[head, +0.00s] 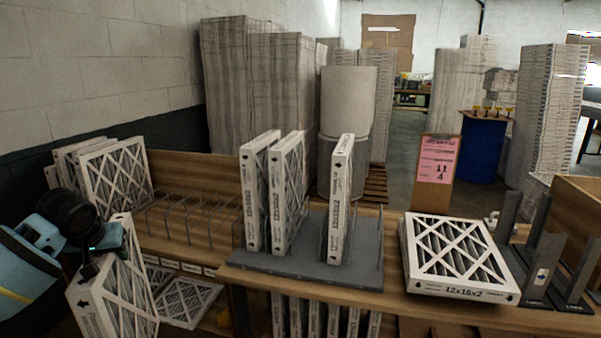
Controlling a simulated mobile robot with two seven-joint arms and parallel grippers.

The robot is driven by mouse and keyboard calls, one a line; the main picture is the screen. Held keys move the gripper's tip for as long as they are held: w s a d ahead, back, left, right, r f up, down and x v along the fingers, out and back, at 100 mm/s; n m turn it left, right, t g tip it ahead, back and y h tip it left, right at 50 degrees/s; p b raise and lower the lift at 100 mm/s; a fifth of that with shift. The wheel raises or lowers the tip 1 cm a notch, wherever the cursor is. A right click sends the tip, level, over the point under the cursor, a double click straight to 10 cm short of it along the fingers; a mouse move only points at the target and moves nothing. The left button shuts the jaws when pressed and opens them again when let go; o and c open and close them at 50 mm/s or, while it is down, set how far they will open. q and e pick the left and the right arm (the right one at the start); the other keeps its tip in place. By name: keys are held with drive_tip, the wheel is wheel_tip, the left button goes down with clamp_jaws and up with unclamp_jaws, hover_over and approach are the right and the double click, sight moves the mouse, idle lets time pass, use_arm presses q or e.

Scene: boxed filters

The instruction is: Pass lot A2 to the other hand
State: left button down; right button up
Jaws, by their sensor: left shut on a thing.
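My left gripper (96,257) reaches in from the left and is shut on the upper edge of a white-framed filter (128,295). The filter hangs tilted at the lower left, in front of the bench, with its lattice face showing and a black arrow on its narrow side. I cannot read a lot A2 mark on it or on any other filter. My right gripper is not in view.
A wire rack (195,222) stands empty beside several leaning filters (115,178). Three filters stand upright on a grey slotted base (300,262). A filter marked 12x16x2 (458,258) lies flat, left of dark upright dividers (543,265). More filters sit below the bench.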

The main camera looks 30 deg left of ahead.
use_arm(q)
drive_tip(key=w+d+f+m+t+h, duration=0.1)
drive_tip(key=w+d+f+m, duration=0.3)
drive_tip(key=d, duration=0.6)
drive_tip(key=w+d+f+h, duration=0.1)
drive_tip(key=w+d+f, duration=0.2)
drive_tip(key=d+f, duration=0.5)
drive_tip(key=w+d+r+m+h, duration=0.1)
drive_tip(key=d+r+m, duration=0.1)
drive_tip(key=d, duration=1.1)
drive_tip(key=w+d+r+m+h, duration=0.1)
drive_tip(key=d+r, duration=0.3)
drive_tip(key=d, duration=1)
drive_tip(key=shift+w+r+m+t+h, duration=0.3)
drive_tip(key=shift+w+m+t, duration=0.15)
drive_tip(key=shift+m, duration=0.45)
